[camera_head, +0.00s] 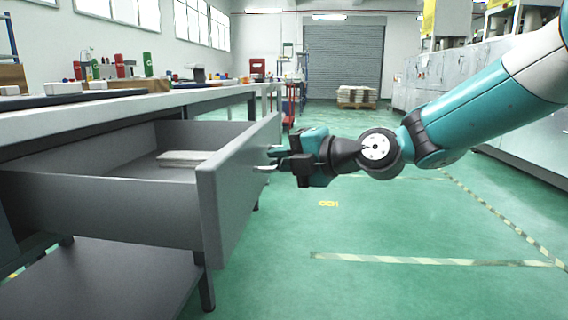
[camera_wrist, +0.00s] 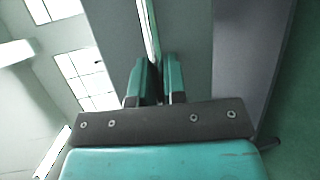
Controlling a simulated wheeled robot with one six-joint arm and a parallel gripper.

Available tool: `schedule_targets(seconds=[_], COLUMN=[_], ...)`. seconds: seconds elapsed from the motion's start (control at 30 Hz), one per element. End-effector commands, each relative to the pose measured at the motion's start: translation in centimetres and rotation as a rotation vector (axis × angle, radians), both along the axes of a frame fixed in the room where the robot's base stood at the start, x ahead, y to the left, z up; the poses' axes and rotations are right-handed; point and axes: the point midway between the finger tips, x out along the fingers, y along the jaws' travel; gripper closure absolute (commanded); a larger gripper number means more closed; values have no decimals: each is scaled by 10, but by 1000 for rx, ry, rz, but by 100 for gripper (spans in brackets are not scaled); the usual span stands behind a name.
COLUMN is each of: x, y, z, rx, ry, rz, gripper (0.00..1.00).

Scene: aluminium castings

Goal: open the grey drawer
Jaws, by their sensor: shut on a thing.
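The grey drawer (camera_head: 240,185) is pulled well out from under the workbench in the head view. Its inside shows, with a pale flat stack (camera_head: 184,158) lying in it. My gripper (camera_head: 270,160) is at the outer side of the drawer's front panel, shut on the drawer's handle (camera_head: 265,168), which is mostly hidden by the fingers. In the wrist view the two teal fingers (camera_wrist: 159,82) are close together on the pale handle bar (camera_wrist: 149,30), with the grey drawer front (camera_wrist: 187,35) behind.
The workbench top (camera_head: 120,108) holds bottles, boxes and small parts. A lower grey shelf (camera_head: 120,285) is below the drawer. The green floor (camera_head: 360,225) is clear to the right of the drawer. A grey machine stands at the far right.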

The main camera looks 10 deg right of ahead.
Motion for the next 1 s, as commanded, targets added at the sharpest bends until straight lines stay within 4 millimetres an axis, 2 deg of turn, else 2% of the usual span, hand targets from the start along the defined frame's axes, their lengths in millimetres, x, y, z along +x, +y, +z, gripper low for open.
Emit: schedule_targets(seconds=[0.27,0.3,0.4,0.8,1.0], x=[1,1,1,0,-12], y=[-1,-1,-1,-2,-20], z=[0,1,0,1,6], rx=[0,0,0,0,0], ry=[0,-1,0,0,1], rz=[-2,-3,-2,-1,-5], gripper=[100,83,63,63,63])
